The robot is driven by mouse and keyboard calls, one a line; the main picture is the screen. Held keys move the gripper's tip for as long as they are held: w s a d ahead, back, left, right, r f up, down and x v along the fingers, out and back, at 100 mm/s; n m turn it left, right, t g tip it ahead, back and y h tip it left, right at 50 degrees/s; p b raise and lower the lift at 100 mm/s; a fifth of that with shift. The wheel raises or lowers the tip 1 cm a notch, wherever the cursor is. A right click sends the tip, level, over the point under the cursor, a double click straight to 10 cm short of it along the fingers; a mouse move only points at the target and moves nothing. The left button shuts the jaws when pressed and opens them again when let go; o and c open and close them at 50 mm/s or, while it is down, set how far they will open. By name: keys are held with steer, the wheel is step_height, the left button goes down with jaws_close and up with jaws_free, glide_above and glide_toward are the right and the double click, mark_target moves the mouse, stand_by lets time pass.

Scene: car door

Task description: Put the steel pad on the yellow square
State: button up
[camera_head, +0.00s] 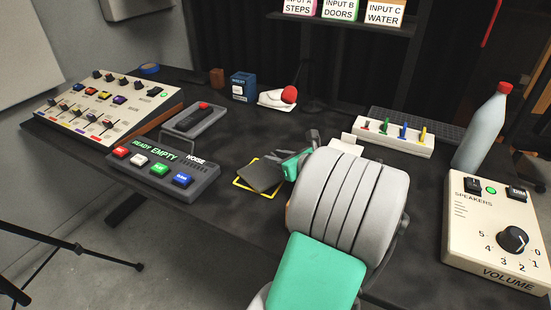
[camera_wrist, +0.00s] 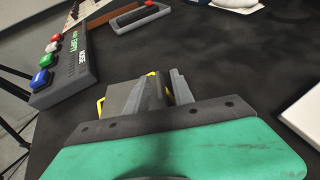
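The steel pad (camera_head: 262,175), a dark grey square plate, is at the yellow square (camera_head: 240,184) in the middle of the table. It covers most of the square, and yellow shows along its left and front edges. I cannot tell if it lies flat or is slightly raised. My gripper (camera_head: 285,160) is low at the pad's right side, and my wrist hides part of that area. In the wrist view, the grey fingers (camera_wrist: 165,90) are close beside the pad (camera_wrist: 117,96). Yellow shows at the pad's left edge and by the fingers. Whether the fingers grip the pad is unclear.
A button box (camera_head: 165,168) stands left of the square, with a slider mixer (camera_head: 105,105) beyond it. A switch strip (camera_head: 395,137), a bottle (camera_head: 482,125) and a volume box (camera_head: 500,235) are at right.

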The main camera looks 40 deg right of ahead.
steer(key=p+v, duration=0.1)
steer(key=v, duration=0.5)
steer(key=p+v, duration=0.2)
steer(key=v, duration=0.4)
steer(key=shift+d+r, duration=0.1)
steer(key=shift+r, duration=0.15)
